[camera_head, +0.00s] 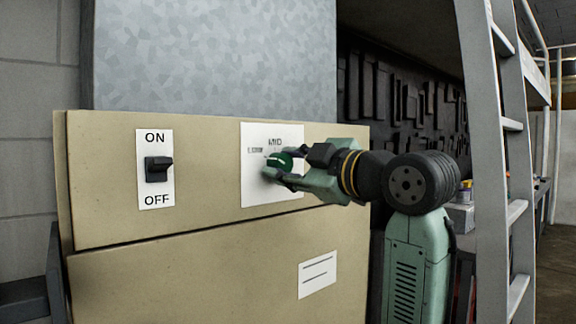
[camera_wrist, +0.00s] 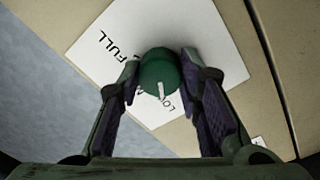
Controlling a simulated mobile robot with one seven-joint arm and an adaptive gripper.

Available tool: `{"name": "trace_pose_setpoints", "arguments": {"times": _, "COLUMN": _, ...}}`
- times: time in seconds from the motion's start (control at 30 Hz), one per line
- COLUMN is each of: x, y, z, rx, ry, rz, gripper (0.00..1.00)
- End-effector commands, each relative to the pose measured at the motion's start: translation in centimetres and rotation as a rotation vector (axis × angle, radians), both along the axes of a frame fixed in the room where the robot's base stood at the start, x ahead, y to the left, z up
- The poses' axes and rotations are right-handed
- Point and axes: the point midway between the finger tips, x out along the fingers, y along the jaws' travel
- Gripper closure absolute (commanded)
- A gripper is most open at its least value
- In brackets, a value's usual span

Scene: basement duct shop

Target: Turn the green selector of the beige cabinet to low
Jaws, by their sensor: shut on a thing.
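The beige cabinet (camera_head: 200,275) fills the lower left of the head view. Its green selector (camera_head: 280,160) is a round knob on a white label plate (camera_head: 256,190) reading MID above and a word to the left, probably LOW. My gripper (camera_head: 283,163) is shut on the knob, a finger on each side. In the wrist view the knob (camera_wrist: 158,72) sits between the fingertips. Its white pointer line points toward the picture's bottom, close to the letters "LO". FULL is legible at the upper left. Fingers partly hide the lettering; I cannot tell whether the pointer lines up exactly with LOW.
A black ON/OFF switch (camera_head: 158,169) on a white plate is left of the selector. A small lined label (camera_head: 317,274) is on the lower panel. A grey ladder (camera_head: 495,160) stands at the right. A grey metal duct (camera_head: 215,55) rises behind the cabinet.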

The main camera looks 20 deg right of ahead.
Motion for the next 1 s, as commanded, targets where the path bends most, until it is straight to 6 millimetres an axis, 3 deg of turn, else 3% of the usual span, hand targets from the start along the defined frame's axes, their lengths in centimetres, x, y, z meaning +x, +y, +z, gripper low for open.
{"name": "trace_pose_setpoints", "arguments": {"times": 0.03, "x": 0.0, "y": 0.0, "z": 0.0, "rx": -0.001, "ry": 0.000, "rz": 0.000, "gripper": 0.96}}
{"name": "trace_pose_setpoints", "arguments": {"times": 0.07, "x": 0.0, "y": 0.0, "z": 0.0, "rx": -0.001, "ry": 0.000, "rz": 0.000, "gripper": 0.67}}
{"name": "trace_pose_setpoints", "arguments": {"times": 0.33, "x": 0.0, "y": 0.0, "z": 0.0, "rx": 0.000, "ry": 0.000, "rz": 0.000, "gripper": 0.49}}
{"name": "trace_pose_setpoints", "arguments": {"times": 0.73, "x": -0.6, "y": -0.3, "z": 0.0, "rx": 0.001, "ry": 0.000, "rz": -0.001, "gripper": 0.47}}
{"name": "trace_pose_setpoints", "arguments": {"times": 1.0, "x": -5.3, "y": -1.9, "z": -0.1, "rx": 0.000, "ry": -0.001, "rz": -0.003, "gripper": 0.47}}
